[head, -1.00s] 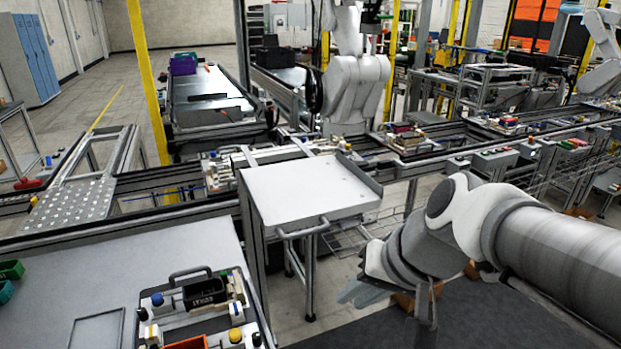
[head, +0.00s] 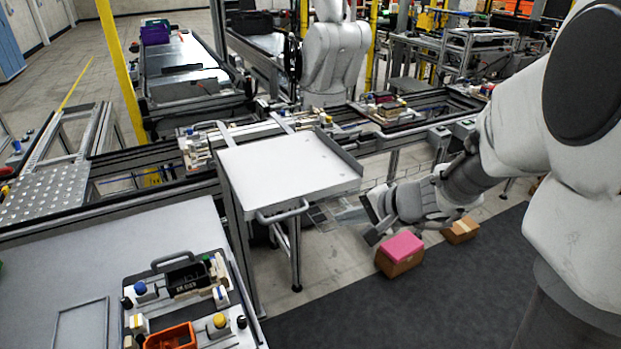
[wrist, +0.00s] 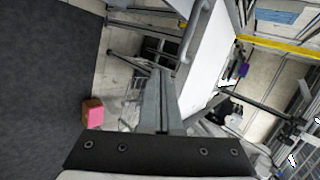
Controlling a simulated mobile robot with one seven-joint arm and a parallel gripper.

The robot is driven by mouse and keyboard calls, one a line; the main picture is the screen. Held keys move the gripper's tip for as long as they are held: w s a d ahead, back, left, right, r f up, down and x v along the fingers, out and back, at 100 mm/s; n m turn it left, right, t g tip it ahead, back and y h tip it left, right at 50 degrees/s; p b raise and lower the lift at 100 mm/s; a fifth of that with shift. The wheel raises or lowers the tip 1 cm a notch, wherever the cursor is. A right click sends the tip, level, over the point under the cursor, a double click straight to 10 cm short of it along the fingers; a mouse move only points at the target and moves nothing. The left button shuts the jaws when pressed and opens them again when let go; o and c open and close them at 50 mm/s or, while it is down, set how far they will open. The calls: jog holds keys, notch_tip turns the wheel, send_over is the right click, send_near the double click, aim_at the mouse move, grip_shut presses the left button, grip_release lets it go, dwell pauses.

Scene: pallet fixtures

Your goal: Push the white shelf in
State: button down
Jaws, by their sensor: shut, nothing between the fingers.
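A pink-topped cardboard box (head: 400,252) and another box (head: 460,229) lie on the floor below my gripper. A table (head: 90,270) with a loaded tray (head: 215,285) stands at the left front. The dark floor mat (head: 400,310) is clear in front.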

aim_at(279, 161)
jog(key=w+a+f+p, duration=0.1)
jog(key=w+a+f, duration=0.2)
jog(key=w+a, duration=0.2)
jog(key=shift+w+a, duration=0.15)
jog(key=shift+w, duration=0.25)
jog(key=w+a+p, duration=0.1)
jog(key=w+a, duration=0.2)
jog(key=w, duration=0.4)
jog(key=w+a+p, duration=0.2)
jog(key=w+a, duration=0.1)
jog(key=w, duration=0.4)
jog(key=w+a+p, duration=0.2)
jog(key=w+a, duration=0.1)
jog(key=w, duration=0.4)
jog(key=shift+w, duration=0.4)
jog(key=shift+r, duration=0.1)
